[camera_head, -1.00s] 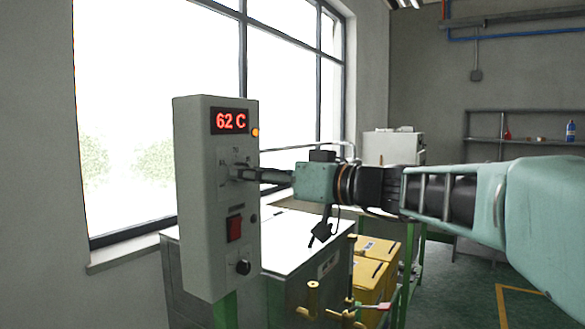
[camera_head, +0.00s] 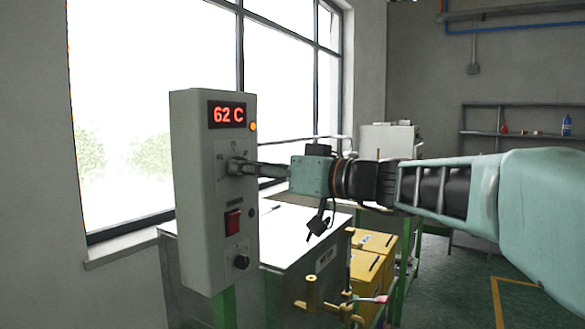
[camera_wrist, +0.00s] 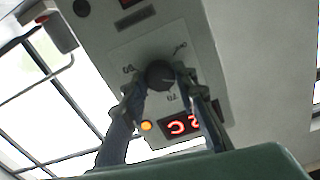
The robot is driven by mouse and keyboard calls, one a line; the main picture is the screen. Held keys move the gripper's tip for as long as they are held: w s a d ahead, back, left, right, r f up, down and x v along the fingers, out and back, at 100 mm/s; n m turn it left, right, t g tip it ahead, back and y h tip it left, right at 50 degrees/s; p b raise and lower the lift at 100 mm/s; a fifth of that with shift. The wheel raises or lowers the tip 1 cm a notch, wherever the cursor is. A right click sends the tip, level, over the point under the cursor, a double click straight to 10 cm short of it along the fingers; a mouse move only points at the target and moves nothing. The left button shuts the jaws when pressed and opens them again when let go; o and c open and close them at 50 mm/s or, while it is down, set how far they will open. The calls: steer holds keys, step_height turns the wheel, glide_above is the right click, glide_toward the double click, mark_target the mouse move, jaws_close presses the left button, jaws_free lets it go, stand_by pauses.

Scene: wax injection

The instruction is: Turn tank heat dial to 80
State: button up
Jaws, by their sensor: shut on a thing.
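The grey control box (camera_head: 207,262) stands at the left of the head view. Its red display (camera_head: 228,114) reads 62 C, with an orange lamp (camera_head: 253,126) beside it. The heat dial (camera_wrist: 160,75) is a dark round knob on a pale scale plate in the wrist view, where 70 and another number near it are printed. My gripper (camera_head: 236,167) reaches the dial from the right. In the wrist view its two fingers are shut on the dial, one on each side. In the head view the fingers hide most of the dial.
A red switch (camera_head: 233,222) and a black knob (camera_head: 241,262) sit lower on the box. The metal tank (camera_head: 300,240) is behind it, with brass valves (camera_head: 312,290) in front. Yellow bins (camera_head: 366,275) stand to the right. A window is behind.

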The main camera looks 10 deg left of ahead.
steer(key=m, duration=2.3)
steer(key=shift+r+m, duration=0.1)
steer(key=shift+m, duration=0.3)
stand_by(0.3)
steer(key=o, duration=1.2)
steer(key=shift+c, duration=0.2)
